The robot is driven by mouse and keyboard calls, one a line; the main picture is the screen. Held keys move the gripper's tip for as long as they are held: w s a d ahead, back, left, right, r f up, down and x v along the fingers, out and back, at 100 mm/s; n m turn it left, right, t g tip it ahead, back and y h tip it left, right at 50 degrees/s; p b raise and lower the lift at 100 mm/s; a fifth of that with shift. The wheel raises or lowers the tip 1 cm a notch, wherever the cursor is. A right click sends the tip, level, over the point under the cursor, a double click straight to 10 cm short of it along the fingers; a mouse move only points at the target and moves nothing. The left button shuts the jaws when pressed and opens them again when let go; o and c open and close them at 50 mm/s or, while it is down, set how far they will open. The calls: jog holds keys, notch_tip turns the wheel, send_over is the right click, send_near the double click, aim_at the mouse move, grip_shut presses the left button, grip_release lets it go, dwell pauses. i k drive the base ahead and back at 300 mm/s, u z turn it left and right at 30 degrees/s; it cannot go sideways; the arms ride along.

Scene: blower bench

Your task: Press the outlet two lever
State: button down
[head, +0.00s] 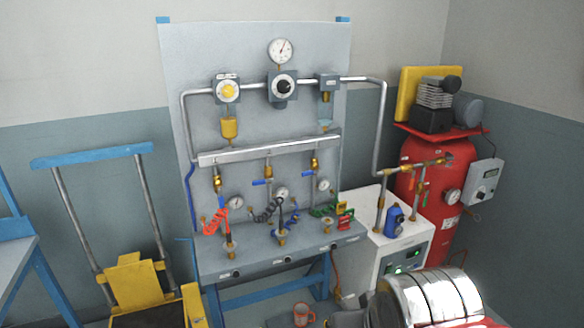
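Three outlets hang below a silver manifold bar (268,150) on the grey panel. The middle outlet has a blue lever (261,182) that sticks out to the left, roughly level. The right outlet has a similar blue lever (308,174). The left outlet has a brass valve (217,183) with a small blue part that looks upright. Outlet numbers cannot be read, so which is outlet two is not certain from labels. My gripper is not in view; a shiny banded part at the bottom right looks like my arm.
A red tank (447,215) and white cabinet (368,262) stand right. A yellow cart (137,283) stands left. A mug (301,314) is low down.

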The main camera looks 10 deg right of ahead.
aim_at(261, 181)
jog(key=z, duration=0.05)
jog(key=i, duration=1)
jog(key=u, duration=0.05)
